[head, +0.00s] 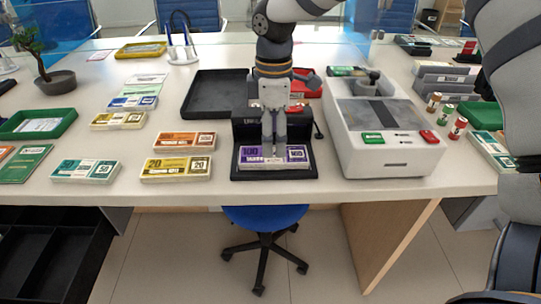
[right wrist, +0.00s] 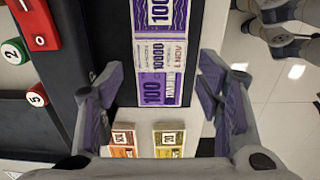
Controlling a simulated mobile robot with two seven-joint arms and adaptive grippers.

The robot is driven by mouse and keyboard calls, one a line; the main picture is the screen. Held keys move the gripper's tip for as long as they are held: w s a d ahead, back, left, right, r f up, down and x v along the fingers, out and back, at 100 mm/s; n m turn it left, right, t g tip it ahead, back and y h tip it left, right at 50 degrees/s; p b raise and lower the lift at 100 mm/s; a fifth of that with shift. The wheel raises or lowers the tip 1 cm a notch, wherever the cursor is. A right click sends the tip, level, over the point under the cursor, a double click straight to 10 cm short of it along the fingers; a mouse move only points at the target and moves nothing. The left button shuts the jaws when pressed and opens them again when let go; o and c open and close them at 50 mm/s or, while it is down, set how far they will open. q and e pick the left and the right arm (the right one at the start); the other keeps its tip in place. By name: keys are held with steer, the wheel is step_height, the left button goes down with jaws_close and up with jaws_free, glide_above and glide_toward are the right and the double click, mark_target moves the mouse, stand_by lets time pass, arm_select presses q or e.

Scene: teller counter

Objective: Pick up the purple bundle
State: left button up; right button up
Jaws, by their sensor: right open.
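The purple bundle (head: 297,155) is a flat stack of notes marked 100, lying on the front of a black stand (head: 236,174). My right gripper (head: 273,148) reaches down from above, over the middle of the bundle, and hides part of it. In the right wrist view the purple bundle (right wrist: 160,52) runs between the two spread fingers of the right gripper (right wrist: 158,78), which is open with nothing held. Whether the fingertips are at the bundle's height or above it I cannot tell. My left gripper is not in view.
Orange (head: 184,140) and yellow (head: 177,168) bundles lie left of the stand. A white counting machine (head: 395,158) stands close on the right. A black tray (head: 212,88) and a red tray (head: 308,84) lie behind. The counter's front edge is just before the stand.

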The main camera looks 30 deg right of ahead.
step_height(320, 180, down, 4)
steer(key=shift+f, duration=0.25)
steer(key=c, duration=1.1)
steer(key=shift+r, duration=0.1)
